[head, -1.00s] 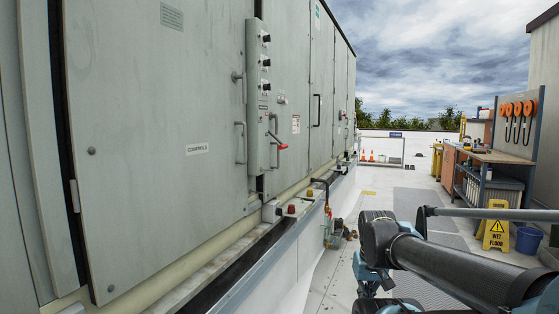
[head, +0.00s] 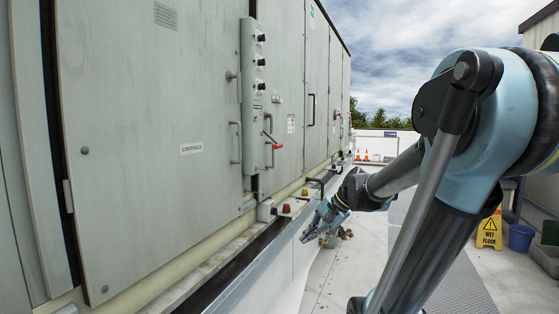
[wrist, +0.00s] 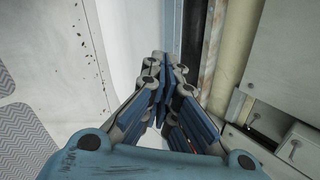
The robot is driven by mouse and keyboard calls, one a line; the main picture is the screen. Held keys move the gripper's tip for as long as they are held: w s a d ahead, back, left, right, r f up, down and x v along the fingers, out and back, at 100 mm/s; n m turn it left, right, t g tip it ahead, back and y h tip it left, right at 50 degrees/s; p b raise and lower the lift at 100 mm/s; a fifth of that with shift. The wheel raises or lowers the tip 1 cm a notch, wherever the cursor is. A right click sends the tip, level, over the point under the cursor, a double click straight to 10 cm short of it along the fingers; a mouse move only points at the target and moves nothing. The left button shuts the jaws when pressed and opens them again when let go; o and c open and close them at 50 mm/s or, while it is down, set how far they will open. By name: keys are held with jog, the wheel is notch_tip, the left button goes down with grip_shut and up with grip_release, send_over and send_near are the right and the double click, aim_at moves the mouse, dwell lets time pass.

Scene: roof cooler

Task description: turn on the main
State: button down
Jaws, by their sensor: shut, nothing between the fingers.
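A lever with a red grip (head: 277,146) sticks out from the lower part of a narrow grey control panel (head: 247,140) on the cabinet front. Several black knobs (head: 260,62) run down the panel's upper part. I cannot read which control is marked as the main. My gripper (head: 306,238) is shut and empty. It is below and to the right of the red-gripped lever, apart from it, pointing down near the white curb. In the wrist view the closed fingertips (wrist: 166,72) meet above the curb's edge. The lever cannot be made out in the wrist view.
A large grey door labelled CONTROLS (head: 150,190) stands left of the panel. A red button (head: 286,208) sits on a box below it. A yellow wet-floor sign (head: 489,232) and blue bucket (head: 521,238) stand right. Grey floor matting (wrist: 25,135) lies beside the curb.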

jog(key=w+a+r+m+t+y, duration=0.1)
jog(key=w+r+m+y, duration=0.3)
jog(key=w, duration=0.7)
jog(key=w+a+r+m+t+y, duration=0.1)
jog(key=w+r+m+y, duration=0.3)
jog(key=w, duration=0.7)
jog(key=w+a+r+m+t+y, duration=0.2)
jog(key=w+r+m, duration=0.4)
jog(key=w, duration=0.6)
jog(key=a+m+y, duration=0.1)
jog(key=y, duration=0.1)
jog(key=shift+r+y, duration=0.3)
jog(key=shift+r, duration=0.1)
jog(key=shift+w, duration=0.15)
jog(key=x, duration=1)
jog(key=shift+s+d+r, duration=0.2)
jog(key=shift+d+r, duration=0.35)
jog(key=shift+r, duration=0.3)
jog(key=shift+s+d+r, duration=0.15)
jog(key=shift+d+r, duration=0.4)
jog(key=shift+r, duration=0.25)
jog(key=shift+s+r, duration=0.15)
